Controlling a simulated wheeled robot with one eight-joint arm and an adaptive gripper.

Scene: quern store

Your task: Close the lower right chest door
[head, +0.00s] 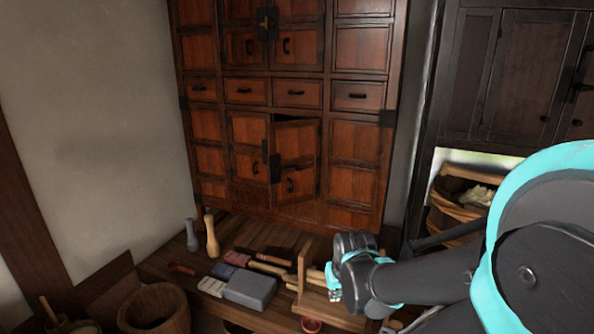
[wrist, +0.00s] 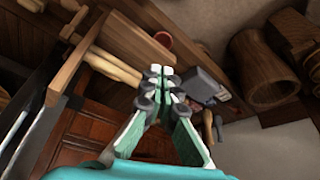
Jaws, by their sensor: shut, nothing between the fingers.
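The wooden chest (head: 357,150) stands against the wall in the head view. Its lower right door (head: 297,150) stands partly open, with its free left edge swung outward and a dark gap above its top. A dark metal plate and a small dark handle show on this door. The lower left door (head: 246,130) beside it looks shut. My gripper (head: 334,288) is below and to the right of the open door, apart from it, over the low table. In the wrist view my gripper (wrist: 160,72) has its fingertips together, with nothing held. The chest's dark red panels (wrist: 92,135) show behind it there.
A wooden mortar (head: 155,308) stands at lower left. A dark cabinet (head: 525,75) and basket stand right.

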